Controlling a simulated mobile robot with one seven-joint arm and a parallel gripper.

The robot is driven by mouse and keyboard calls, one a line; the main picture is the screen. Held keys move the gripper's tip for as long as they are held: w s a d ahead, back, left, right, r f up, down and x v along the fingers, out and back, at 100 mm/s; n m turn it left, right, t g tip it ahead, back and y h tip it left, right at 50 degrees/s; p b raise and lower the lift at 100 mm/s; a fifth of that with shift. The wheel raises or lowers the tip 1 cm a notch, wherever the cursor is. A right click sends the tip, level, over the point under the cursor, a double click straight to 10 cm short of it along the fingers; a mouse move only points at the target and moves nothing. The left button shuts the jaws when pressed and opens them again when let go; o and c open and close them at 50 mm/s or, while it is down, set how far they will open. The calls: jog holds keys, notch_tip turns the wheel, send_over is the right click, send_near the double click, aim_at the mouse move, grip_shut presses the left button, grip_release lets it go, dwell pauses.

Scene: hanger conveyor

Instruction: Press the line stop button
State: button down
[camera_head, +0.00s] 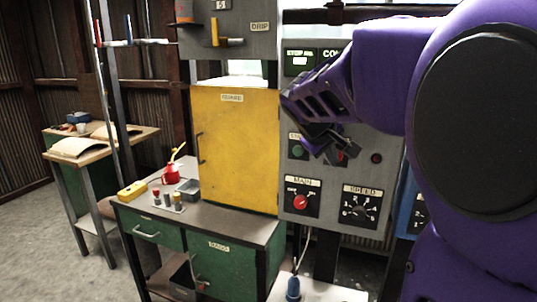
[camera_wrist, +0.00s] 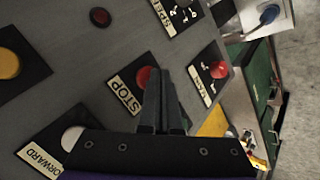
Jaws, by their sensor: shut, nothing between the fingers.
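The red line stop button (camera_wrist: 143,77) sits on a black plate labelled STOP in the wrist view, partly covered by my fingers. In the head view the red button (camera_head: 342,156) shows just beside my gripper (camera_head: 328,147), on the grey control panel (camera_head: 370,138). My gripper (camera_wrist: 160,72) is shut and empty, its fingertips close to the button. I cannot tell whether they touch it.
The panel also bears a FORWARD button (camera_wrist: 72,138), a yellow button (camera_wrist: 8,63), a MAIN knob (camera_head: 300,202) and a SPEED dial (camera_head: 360,211). A yellow guard door (camera_head: 235,150) stands left of it. A green workbench (camera_head: 225,262) with a red oil can (camera_head: 171,174) is below.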

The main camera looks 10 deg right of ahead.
jog(key=shift+w+d, duration=0.1)
dwell(0.6)
jog(key=shift+w+d, duration=0.15)
jog(key=shift+w, duration=0.15)
jog(key=shift+s+a, duration=0.25)
jog(key=shift+s, duration=0.1)
jog(key=shift+b, duration=0.3)
